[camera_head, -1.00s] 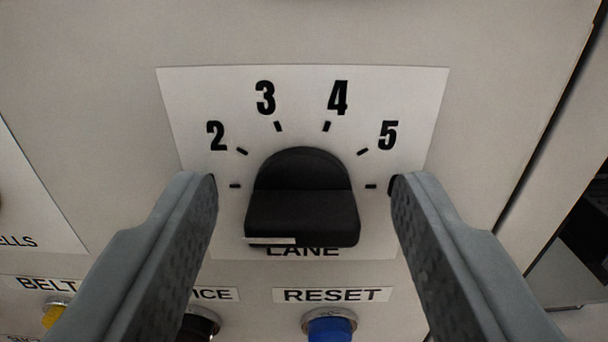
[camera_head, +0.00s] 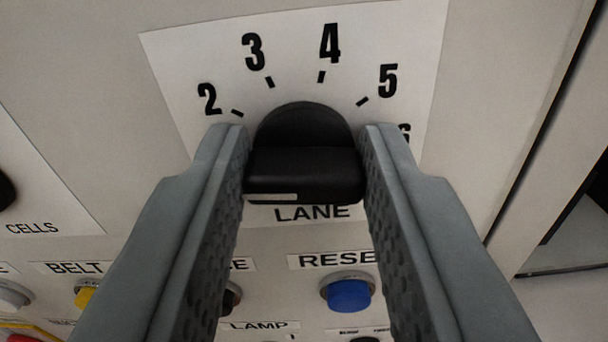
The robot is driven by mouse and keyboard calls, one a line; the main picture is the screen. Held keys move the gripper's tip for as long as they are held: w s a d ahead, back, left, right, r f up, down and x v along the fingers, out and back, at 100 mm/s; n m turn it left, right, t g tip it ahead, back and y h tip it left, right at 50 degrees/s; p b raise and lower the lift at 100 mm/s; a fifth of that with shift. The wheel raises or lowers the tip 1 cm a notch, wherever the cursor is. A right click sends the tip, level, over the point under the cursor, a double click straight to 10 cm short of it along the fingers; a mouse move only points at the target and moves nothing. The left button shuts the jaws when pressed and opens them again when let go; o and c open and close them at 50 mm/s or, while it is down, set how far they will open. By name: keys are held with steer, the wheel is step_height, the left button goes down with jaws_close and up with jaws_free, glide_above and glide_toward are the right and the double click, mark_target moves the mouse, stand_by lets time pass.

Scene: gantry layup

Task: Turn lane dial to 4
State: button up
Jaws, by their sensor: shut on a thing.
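The lane dial (camera_head: 304,160) is a black knob with a wide grip bar, on a white plate (camera_head: 180,75) marked 2, 3, 4, 5 and a partly hidden 6. The word LANE stands below it. The bar lies roughly level, with a small pale mark at the lower left of its front face. The 4 (camera_head: 329,43) is above the knob, slightly to the right. My gripper (camera_head: 304,170) is shut on the knob, one grey finger on each side of the bar. The fingers hide the left and right ends of the scale.
Below the dial are a blue RESET button (camera_head: 348,292), a yellow button (camera_head: 86,297) labelled BELT and a dark button mostly behind my left finger. A CELLS plate (camera_head: 35,195) with a black knob is at the left. The panel's edge and a dark gap are at the right.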

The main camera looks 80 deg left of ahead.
steer(key=m, duration=0.5)
steer(key=shift+w, duration=0.1)
steer(key=m, duration=0.5)
steer(key=shift+f+m, duration=0.1)
steer(key=shift+m, duration=0.2)
steer(key=m, duration=0.5)
steer(key=shift+w+f, duration=0.1)
steer(key=shift+f+m, duration=0.1)
steer(key=shift+m, duration=2.2)
steer(key=o, duration=1)
steer(key=shift+d, duration=0.1)
steer(key=shift+d, duration=0.1)
steer(key=v, duration=1.7)
